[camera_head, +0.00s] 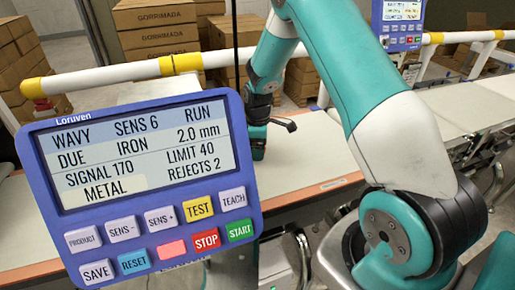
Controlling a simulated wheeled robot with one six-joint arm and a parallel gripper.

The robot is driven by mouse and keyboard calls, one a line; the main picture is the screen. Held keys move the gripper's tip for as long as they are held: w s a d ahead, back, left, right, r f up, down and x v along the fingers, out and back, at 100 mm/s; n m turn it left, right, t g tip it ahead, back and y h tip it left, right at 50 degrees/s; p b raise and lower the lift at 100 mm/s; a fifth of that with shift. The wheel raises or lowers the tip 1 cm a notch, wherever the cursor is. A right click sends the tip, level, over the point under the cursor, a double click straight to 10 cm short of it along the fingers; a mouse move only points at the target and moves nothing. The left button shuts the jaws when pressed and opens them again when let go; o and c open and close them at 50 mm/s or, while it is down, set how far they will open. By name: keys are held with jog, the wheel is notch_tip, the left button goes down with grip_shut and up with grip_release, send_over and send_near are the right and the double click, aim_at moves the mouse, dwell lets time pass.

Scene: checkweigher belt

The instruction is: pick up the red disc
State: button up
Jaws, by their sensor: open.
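My arm reaches over the pale conveyor belt (310,150) and bends down toward it. My gripper (258,153) is at the arm's far end, low over the belt just right of the control panel. It is open, but its fingers are small and dark here, and I cannot make out anything between them. I do not see a red disc on the visible parts of the belt. The panel hides a large part of the belt, and my arm hides some more.
A blue control panel (148,232) fills the lower left; its screen reads METAL, SIGNAL 170, REJECTS 2. A white rail with yellow bands (110,76) runs behind the belt. Stacked cartons (155,22) stand at the back. A second panel (398,22) is at upper right.

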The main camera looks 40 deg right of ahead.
jog(key=c, duration=1.1)
jog(key=shift+o, duration=0.2)
jog(key=shift+r, duration=0.1)
